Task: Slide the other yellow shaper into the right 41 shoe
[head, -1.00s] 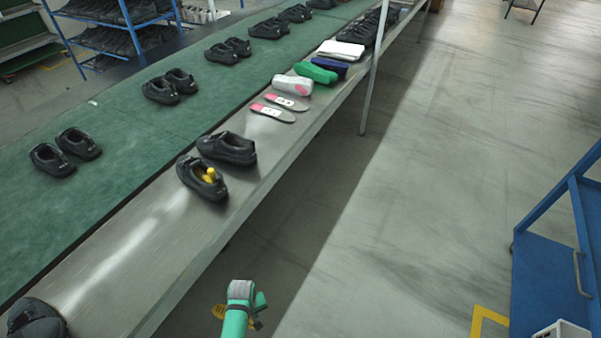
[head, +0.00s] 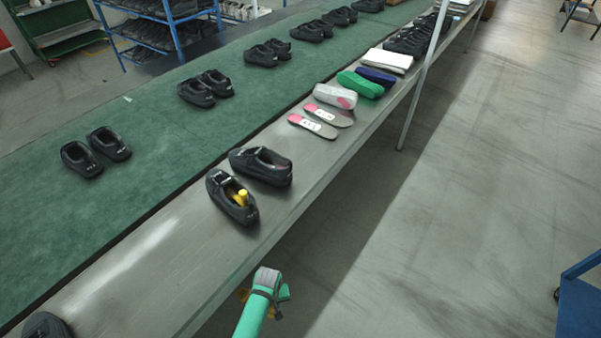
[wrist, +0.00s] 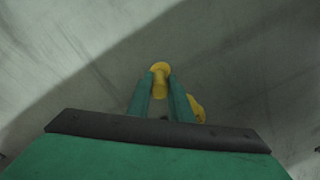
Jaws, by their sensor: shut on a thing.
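My gripper (wrist: 160,98) is shut on a yellow shaper (wrist: 160,67), whose rounded end shows between the fingertips. Another yellow part shows beside the right finger. In the head view, my gripper (head: 268,284) is over the floor, just off the near edge of the metal bench, and mostly hides the shaper. Two black shoes stand side by side on the bench. The nearer shoe (head: 225,203) has a yellow shaper (head: 242,196) in its opening. The farther shoe (head: 258,168) shows no yellow in its opening. I cannot read a size on either.
The metal bench (head: 150,262) runs beside a green belt (head: 140,190) carrying pairs of black shoes. Two insoles (head: 313,126), a grey-pink piece (head: 335,96), and green (head: 360,84) and blue pieces lie farther along. A bench post (head: 425,75) stands at the edge.

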